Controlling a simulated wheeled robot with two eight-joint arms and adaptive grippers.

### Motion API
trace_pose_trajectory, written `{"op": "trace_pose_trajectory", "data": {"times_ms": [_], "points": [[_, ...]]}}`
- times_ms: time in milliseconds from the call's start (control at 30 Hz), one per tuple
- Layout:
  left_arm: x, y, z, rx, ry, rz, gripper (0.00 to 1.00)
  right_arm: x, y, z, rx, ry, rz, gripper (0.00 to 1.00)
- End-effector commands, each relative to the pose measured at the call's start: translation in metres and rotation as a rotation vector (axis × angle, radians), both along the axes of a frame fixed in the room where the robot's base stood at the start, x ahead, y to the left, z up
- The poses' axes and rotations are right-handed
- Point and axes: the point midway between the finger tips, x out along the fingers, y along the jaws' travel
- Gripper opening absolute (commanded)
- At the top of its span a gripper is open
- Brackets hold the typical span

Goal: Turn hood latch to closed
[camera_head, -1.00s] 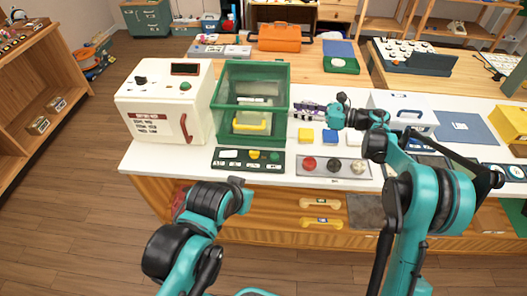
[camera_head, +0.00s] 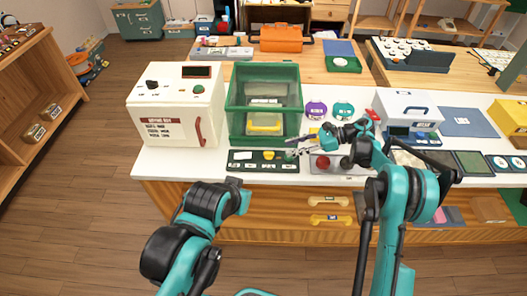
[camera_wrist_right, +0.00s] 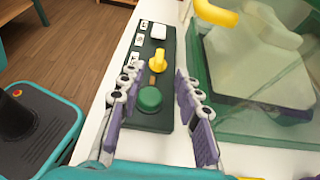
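The hood (camera_head: 265,72) is a green-framed box with clear panes on the white counter. A dark green control panel (camera_head: 240,164) lies in front of it. In the right wrist view, the panel (camera_wrist_right: 142,78) bears a white square piece (camera_wrist_right: 158,32), a yellow knob-like latch (camera_wrist_right: 157,60) and a round green button (camera_wrist_right: 149,98). My right gripper (camera_head: 293,152) is over the panel's right end. In the wrist view its fingers (camera_wrist_right: 158,95) are apart, one on each side of the button end, with nothing held. My left arm shows, but its fingers do not.
A white box with a red handle (camera_head: 177,110) stands left of the hood. A grey panel with a red round button (camera_head: 323,161) lies right of the green panel. Purple (camera_head: 316,109) and teal (camera_head: 344,109) round items and a white case (camera_head: 405,103) stand further right.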

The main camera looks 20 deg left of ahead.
Motion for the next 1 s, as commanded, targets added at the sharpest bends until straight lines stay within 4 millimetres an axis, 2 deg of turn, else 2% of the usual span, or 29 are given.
{"op": "trace_pose_trajectory", "data": {"times_ms": [167,533,700,933,1000], "points": [[0.000,0.000,-0.005,0.000,0.000,0.000,0.00,-0.004,0.011,-0.006,0.000,0.001,0.002,0.34],[0.000,0.000,-0.023,0.000,0.000,0.000,0.00,-0.018,0.061,-0.028,0.001,0.000,0.000,0.34],[0.000,0.000,-0.025,0.000,0.000,0.000,0.00,-0.020,0.069,-0.030,0.001,0.001,0.000,0.34],[0.000,0.000,-0.024,0.000,0.000,0.000,0.00,-0.020,0.069,-0.029,0.001,0.001,-0.001,0.34],[0.000,0.000,-0.024,0.000,0.000,0.000,0.00,-0.020,0.069,-0.030,0.001,0.001,-0.001,0.15]]}}
